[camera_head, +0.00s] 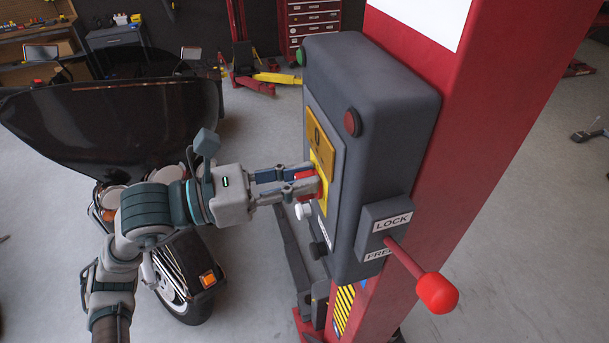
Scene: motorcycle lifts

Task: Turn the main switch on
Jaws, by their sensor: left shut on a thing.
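The main switch (320,182) is a red knob on a yellow plate (322,152), on the front face of a dark grey control box (372,95). The box is fixed to a red lift post (480,130). My left gripper (312,184) reaches in from the left and is shut on the red knob. Its fingers cover part of the knob, so its exact angle is hard to tell. My right gripper is not in view.
A lever with a red ball end (437,292) sticks out from the box's LOCK/FREE plate (387,222). A red button (352,123) and a white knob (302,211) are close to the switch. A motorcycle (130,120) stands at the left.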

